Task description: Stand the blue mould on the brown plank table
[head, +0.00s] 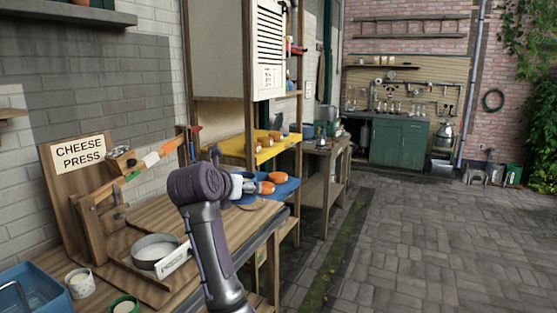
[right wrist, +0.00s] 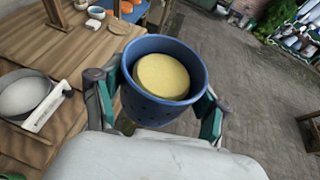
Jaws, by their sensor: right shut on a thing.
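The blue mould (right wrist: 130,88) is a round tub with small holes in its side and a pale yellow block inside. My right gripper (right wrist: 160,108) is shut on it, with one finger on each side, and it looks roughly upright in the right wrist view. In the head view my right gripper (head: 243,186) is beyond my arm's bend, and the mould is mostly hidden there. The brown plank table (head: 238,222) runs along the left wall. In the right wrist view the mould overlaps the table's edge; its height above it is unclear. My left gripper is not in view.
A cheese press (head: 88,215) and a round grey dish (head: 155,248) with a white label strip stand on the table. A blue tray (head: 285,188) with orange rounds lies beyond. A blue basin (head: 25,292) is front left. Open paving lies right.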

